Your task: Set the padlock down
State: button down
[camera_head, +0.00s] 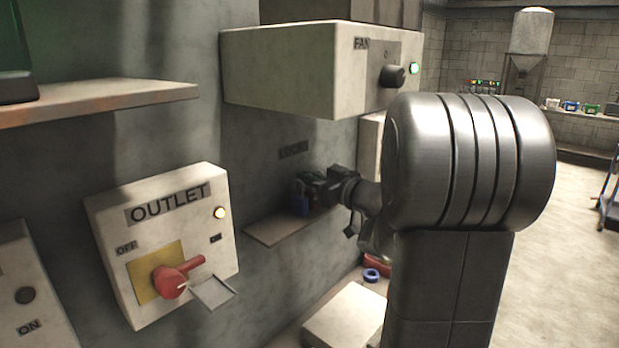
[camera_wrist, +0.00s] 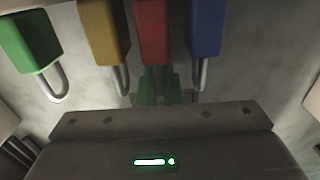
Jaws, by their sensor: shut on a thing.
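My gripper (camera_wrist: 160,92) is shut on the red padlock (camera_wrist: 152,30) at its shackle end, which the fingers mostly hide. In the wrist view, a yellow padlock (camera_wrist: 103,32) and a green padlock (camera_wrist: 30,38) are left of it, and a blue padlock (camera_wrist: 207,28) is right of it, with their shackles pointing down the picture. In the head view my gripper (camera_head: 312,188) is by the wall, just above a small shelf (camera_head: 268,236), with the blue padlock (camera_head: 302,206) below it. I cannot tell whether the red padlock touches the shelf.
A LOCKS label (camera_head: 293,150) is on the wall above. The OUTLET box (camera_head: 205,245) with a red handle (camera_head: 172,281) stands out at left. The FAN box (camera_head: 300,75) overhangs above. A pale box (camera_head: 343,325) is below. Open floor (camera_head: 570,260) lies at right.

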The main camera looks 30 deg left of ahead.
jog(key=shift+f, duration=0.1)
jog(key=c, duration=1.9)
grip_release()
jog(key=shift+d, duration=0.1)
jog(key=b+v, duration=0.1)
jog(key=v, duration=1)
jog(key=shift+s+d, duration=0.25)
jog(key=shift+d, duration=0.1)
